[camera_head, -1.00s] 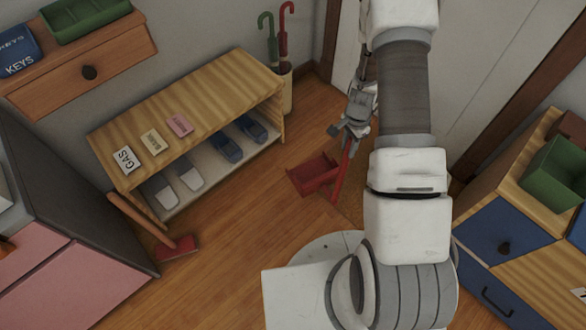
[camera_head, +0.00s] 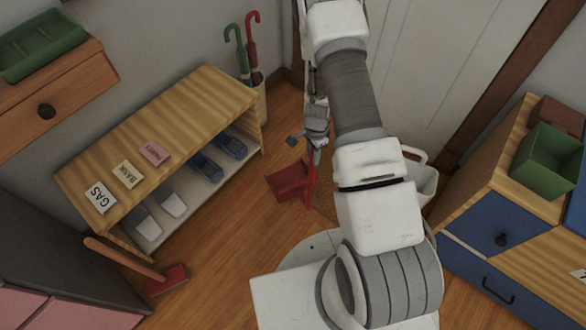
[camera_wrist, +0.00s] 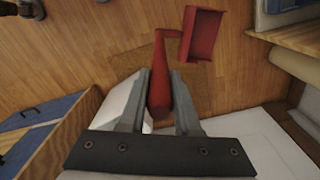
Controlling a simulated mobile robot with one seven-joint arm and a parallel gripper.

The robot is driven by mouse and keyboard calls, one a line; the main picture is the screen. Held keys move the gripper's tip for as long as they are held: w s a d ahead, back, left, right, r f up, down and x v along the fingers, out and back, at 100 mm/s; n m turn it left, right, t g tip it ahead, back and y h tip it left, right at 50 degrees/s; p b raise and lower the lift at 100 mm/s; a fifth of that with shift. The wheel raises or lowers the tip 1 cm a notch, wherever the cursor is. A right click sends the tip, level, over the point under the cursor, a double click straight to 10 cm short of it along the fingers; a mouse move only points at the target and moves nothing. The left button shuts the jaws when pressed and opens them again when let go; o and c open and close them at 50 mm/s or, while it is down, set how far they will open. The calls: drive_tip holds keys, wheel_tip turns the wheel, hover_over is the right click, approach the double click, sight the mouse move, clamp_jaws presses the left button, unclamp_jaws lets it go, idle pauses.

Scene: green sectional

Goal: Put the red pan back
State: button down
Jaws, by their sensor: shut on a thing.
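The red pan (camera_head: 287,181) is a dustpan with a long upright handle. In the head view it is at the centre, low over the wooden floor; I cannot tell if it touches the floor. My gripper (camera_head: 314,150) is shut on the handle. In the wrist view the pan's tray (camera_wrist: 203,35) is at the top, and its handle (camera_wrist: 160,85) runs down between the two fingers of my gripper (camera_wrist: 160,78). A brush with a wooden handle and red head (camera_head: 166,280) leans by the front left corner of the shoe rack.
The shoe rack (camera_head: 165,120) with cards on top and shoes inside stands left of the pan. An umbrella stand (camera_head: 260,101) is behind it. A white bin (camera_head: 424,182) shows partly behind my arm. A blue-drawer cabinet (camera_head: 490,225) is at right. Floor between rack and pan is clear.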

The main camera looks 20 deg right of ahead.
drive_tip(key=w+a+f+b, duration=0.2)
drive_tip(key=a+f, duration=0.3)
drive_tip(key=f, duration=0.2)
drive_tip(key=shift+w+a+f+b, duration=0.15)
drive_tip(key=shift+w+f+b, duration=0.05)
drive_tip(key=shift+b, duration=0.2)
drive_tip(key=shift+f, duration=0.2)
drive_tip(key=c, duration=0.6)
unclamp_jaws()
drive_tip(key=shift+r, duration=0.1)
